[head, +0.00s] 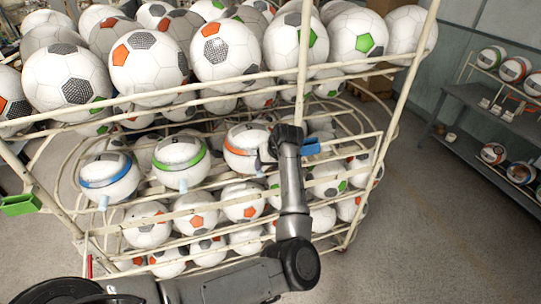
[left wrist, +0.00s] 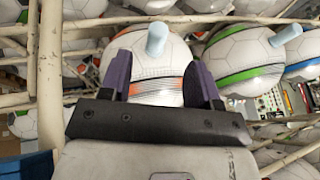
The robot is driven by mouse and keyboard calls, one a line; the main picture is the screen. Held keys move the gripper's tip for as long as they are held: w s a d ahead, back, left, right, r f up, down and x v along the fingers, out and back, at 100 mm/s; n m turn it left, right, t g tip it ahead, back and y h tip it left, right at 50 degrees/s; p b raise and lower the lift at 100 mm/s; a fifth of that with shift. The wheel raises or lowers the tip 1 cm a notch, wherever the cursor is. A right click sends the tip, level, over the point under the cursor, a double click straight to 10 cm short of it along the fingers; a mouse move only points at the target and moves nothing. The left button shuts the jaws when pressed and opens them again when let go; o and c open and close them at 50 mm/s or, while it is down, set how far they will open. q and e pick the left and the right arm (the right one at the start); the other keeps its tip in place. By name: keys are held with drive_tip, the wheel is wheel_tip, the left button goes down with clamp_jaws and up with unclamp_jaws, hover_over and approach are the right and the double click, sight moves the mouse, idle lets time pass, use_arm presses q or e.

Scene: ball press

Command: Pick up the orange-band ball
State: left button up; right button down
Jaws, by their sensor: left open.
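The orange-band ball (head: 240,143) is a white ball with an orange stripe, on the middle level of the wire rack, rightmost of three banded balls. My left gripper (head: 266,152) is at its right side. In the left wrist view, the orange-band ball (left wrist: 152,55) shows between the two purple fingers of my left gripper (left wrist: 160,78), with a pale blue peg on it. The fingers are spread, one on each side of the ball; I cannot tell whether they touch it. The lower part of the ball is hidden behind the gripper. My right gripper is not in view.
The green-band ball (head: 180,160) and blue-band ball (head: 107,176) sit to the left. Footballs fill the levels above and below. A slanted rack post (head: 304,60) and rails (head: 215,181) run close to my arm. Shelves (head: 500,115) with more balls stand right, beyond open floor.

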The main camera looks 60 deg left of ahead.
sight(261, 172)
use_arm(q)
drive_tip(key=shift+x, duration=3.6)
drive_tip(key=shift+w+a, duration=0.15)
drive_tip(key=shift+a, duration=0.05)
drive_tip(key=shift+r, duration=0.15)
clamp_jaws()
